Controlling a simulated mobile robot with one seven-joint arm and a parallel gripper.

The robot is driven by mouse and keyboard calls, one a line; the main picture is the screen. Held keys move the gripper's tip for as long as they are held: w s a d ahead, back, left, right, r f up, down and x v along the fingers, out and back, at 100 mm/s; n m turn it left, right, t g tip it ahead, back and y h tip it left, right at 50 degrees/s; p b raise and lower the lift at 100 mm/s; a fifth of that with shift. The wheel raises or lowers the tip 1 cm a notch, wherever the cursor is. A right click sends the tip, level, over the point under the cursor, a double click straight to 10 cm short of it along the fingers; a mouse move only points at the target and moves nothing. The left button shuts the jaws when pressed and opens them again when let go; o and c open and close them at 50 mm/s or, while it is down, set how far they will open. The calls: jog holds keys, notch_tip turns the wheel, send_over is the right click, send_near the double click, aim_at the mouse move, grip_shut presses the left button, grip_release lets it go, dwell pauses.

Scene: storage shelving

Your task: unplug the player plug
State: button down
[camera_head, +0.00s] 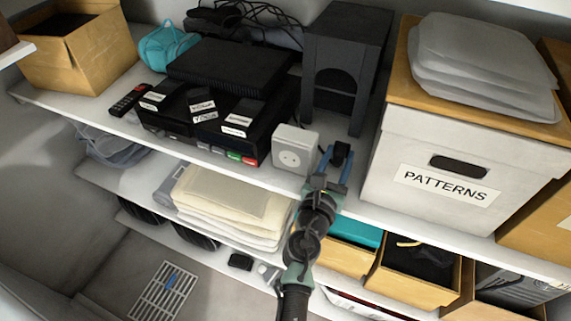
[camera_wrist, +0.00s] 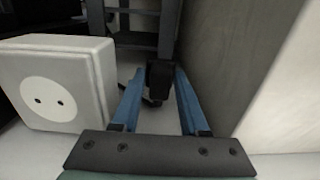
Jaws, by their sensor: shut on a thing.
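My gripper (camera_head: 335,162) has blue fingers and is shut on a black plug (camera_head: 342,150). The plug also shows between the fingertips in the wrist view (camera_wrist: 160,78). A white socket box (camera_head: 295,148) stands on the shelf just left of my gripper. In the wrist view the socket box (camera_wrist: 60,82) shows its round face with two empty holes. The plug is apart from the socket. A short piece of dark cord shows below the plug in the wrist view. The black player (camera_head: 215,118) sits on the shelf left of the socket box.
A white box labelled PATTERNS (camera_head: 440,165) stands close to the right of my gripper. A dark stand (camera_head: 345,60) is behind it. A remote (camera_head: 128,100) lies at the left. The shelf edge (camera_head: 240,174) runs below, with folded cloths (camera_head: 230,200) on the lower shelf.

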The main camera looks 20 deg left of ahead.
jog(key=shift+w, duration=1.1)
jog(key=shift+f+b, duration=0.35)
jog(key=shift+b, duration=0.25)
jog(key=shift+c, duration=1.7)
grip_release()
